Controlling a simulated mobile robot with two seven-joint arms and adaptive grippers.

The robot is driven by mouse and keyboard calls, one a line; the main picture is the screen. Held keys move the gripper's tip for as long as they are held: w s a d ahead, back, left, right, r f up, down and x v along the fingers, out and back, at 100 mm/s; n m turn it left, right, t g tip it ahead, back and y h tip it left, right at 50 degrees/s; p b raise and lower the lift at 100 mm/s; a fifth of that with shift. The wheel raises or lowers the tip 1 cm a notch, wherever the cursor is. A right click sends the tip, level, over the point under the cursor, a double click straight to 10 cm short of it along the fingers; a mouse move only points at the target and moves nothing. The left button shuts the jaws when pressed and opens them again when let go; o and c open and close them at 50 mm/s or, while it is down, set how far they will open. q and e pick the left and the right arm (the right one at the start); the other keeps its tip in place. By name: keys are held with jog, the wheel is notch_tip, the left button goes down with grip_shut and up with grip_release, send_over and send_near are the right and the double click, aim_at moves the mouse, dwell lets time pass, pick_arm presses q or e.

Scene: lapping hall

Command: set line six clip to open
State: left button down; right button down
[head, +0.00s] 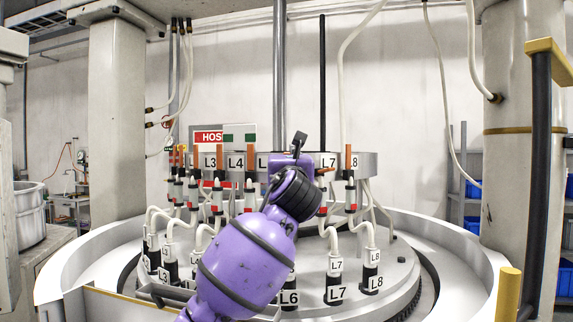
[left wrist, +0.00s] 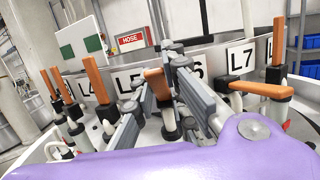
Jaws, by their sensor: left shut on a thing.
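The line six clip's orange lever (left wrist: 158,82) shows in the left wrist view, in front of the partly hidden L6 plate (left wrist: 198,72). My left gripper (left wrist: 163,84) is shut on this lever, with grey fingers on both sides. The lever looks short from here, so I cannot tell its exact tilt. In the head view my left gripper (head: 299,150) is at the manifold ring, and my purple wrist hides the line six clip and its plate. A lower L6 tag (head: 289,298) shows beside my arm. My right gripper is in neither view.
The L7 clip's lever (left wrist: 258,88) lies nearly flat close to the right of my fingers. The L8 lever (head: 348,158) and the L3 lever (head: 195,158) stand upright. White hoses (head: 330,238) loop below the ring. A yellow-capped post (head: 509,290) stands at the front right.

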pick_arm(q)
jog(key=shift+r+g, duration=0.15)
jog(key=shift+g, duration=0.15)
jog(key=c, duration=1.7)
grip_release()
jog(key=v, duration=1.2)
jog(key=shift+c, duration=0.5)
